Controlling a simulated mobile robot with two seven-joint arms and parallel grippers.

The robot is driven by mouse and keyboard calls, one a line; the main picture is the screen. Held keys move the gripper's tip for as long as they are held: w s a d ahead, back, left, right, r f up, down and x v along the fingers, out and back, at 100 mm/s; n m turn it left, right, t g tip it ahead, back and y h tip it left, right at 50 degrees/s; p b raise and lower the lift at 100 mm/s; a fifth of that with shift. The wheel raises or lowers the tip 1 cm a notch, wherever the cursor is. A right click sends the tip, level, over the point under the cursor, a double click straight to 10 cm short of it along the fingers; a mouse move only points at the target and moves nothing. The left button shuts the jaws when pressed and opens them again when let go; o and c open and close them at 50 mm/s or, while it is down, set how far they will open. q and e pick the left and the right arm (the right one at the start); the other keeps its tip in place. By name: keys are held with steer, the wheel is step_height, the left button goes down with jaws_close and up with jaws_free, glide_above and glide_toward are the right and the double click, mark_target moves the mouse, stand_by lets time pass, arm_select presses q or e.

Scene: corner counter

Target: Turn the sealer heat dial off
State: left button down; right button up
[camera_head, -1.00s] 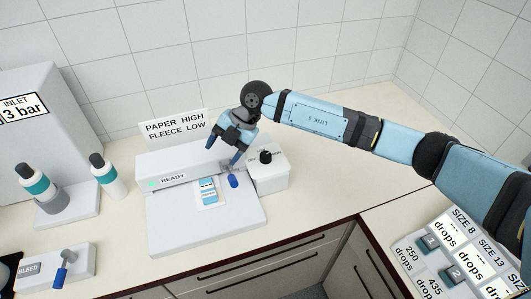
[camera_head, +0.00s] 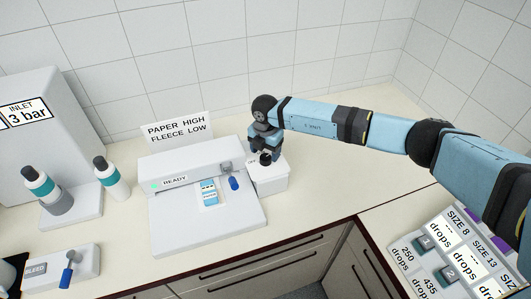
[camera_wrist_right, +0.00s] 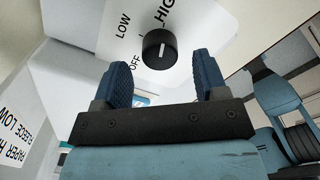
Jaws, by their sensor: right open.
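The heat dial is a black knob (camera_head: 266,158) on top of a white box (camera_head: 272,183) at the sealer's right side. The right wrist view shows the dial (camera_wrist_right: 160,49) with LOW, OFF and HIGH printed around it. A short white line on the knob runs roughly up and down there, on the side of HIGH. My right gripper (camera_head: 264,150) is over the box, close to the dial. In the right wrist view its blue fingers (camera_wrist_right: 164,75) are apart, with the dial just beyond their tips and nothing between them. My left gripper is not in view.
The sealer (camera_head: 250,238) shows READY, a blue-handled lever (camera_head: 234,183) and a blue-white packet (camera_head: 209,192). A sign (camera_head: 178,131) behind reads PAPER HIGH, FLEECE LOW. Bottles (camera_head: 112,178) stand left. A labelled button panel (camera_head: 420,258) is lower right. Counter right of the box is clear.

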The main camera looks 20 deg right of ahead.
steer(key=shift+f, duration=1.2)
steer(key=c, duration=0.9)
